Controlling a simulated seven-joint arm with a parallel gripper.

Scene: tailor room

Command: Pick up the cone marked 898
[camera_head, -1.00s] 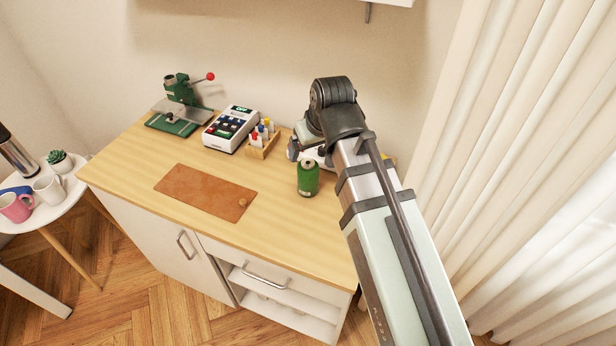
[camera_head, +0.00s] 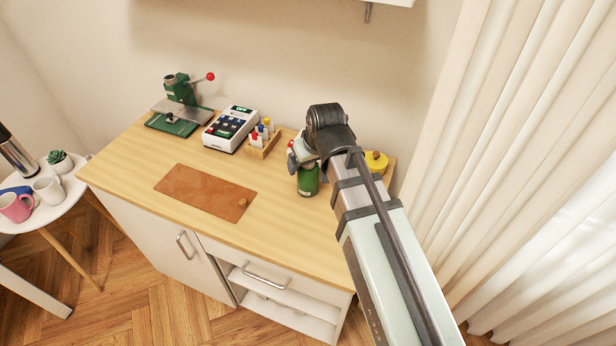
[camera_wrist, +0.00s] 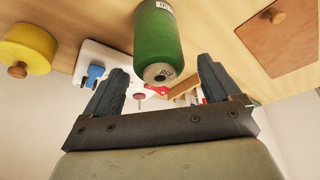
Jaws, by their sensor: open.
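A green thread cone (camera_head: 308,183) stands upright on the wooden worktop, partly covered by my arm in the head view. In the wrist view the cone (camera_wrist: 158,40) shows at the top centre, with a hole in its end and small white labels whose digits are too small to read surely. My gripper (camera_wrist: 160,88) is open, with its two dark fingers apart and nothing held. The cone lies in line with the gap between the fingers in that view. In the head view the gripper (camera_head: 299,158) is close to the cone, mostly hidden by my wrist.
A yellow round container (camera_head: 376,163) stands right of my wrist. A wooden rack of small bottles (camera_head: 262,138), a white keypad device (camera_head: 231,129) and a green press (camera_head: 180,105) stand at the back.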

